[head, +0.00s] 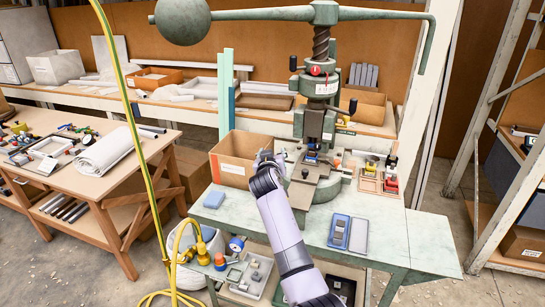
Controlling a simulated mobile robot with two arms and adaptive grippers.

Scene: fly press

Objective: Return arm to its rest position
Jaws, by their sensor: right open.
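The green fly press (313,118) stands on the pale green bench (400,240). Its swing arm (265,14) runs across the top, with a round ball weight (183,20) at the left end and a downward handle (428,45) at the right. My right arm reaches up from the bottom, and my right gripper (268,158) is open beside the press base, in front of the cardboard box (233,160). It is well below the swing arm, apart from it. Its fingertips are small and partly hidden. My left gripper is out of view.
A yellow-green cable (130,110) hangs at the left and coils on the floor. A blue case (338,231) lies on the bench front. A wooden workbench (110,170) stands left, and a metal rack (500,120) right.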

